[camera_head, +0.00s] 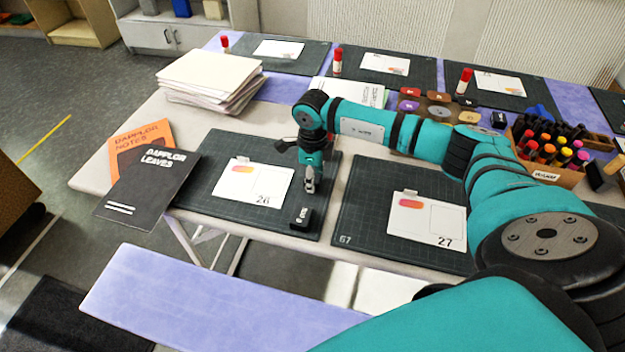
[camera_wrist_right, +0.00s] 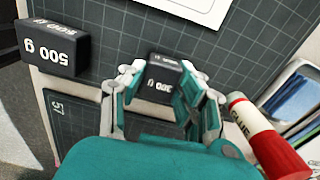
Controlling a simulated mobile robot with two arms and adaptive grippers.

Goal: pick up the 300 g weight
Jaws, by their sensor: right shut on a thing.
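The 300 g weight (camera_wrist_right: 163,78), a small black block with white lettering, sits between the fingers of my right gripper (camera_wrist_right: 160,92) in the right wrist view. The fingers are shut on its two sides. In the head view my right gripper (camera_head: 311,186) points down over the right part of a dark cutting mat (camera_head: 205,198). There the 300 g weight is hidden or too small to make out. I cannot tell whether it touches the mat. My left gripper is not in view.
A black 500 g weight (camera_wrist_right: 52,48) lies close by; it also shows in the head view (camera_head: 303,218) near the mat's front corner. A red-and-white glue stick (camera_wrist_right: 265,135) is right of my gripper in the wrist view. Card 26 (camera_head: 253,184) lies on the mat.

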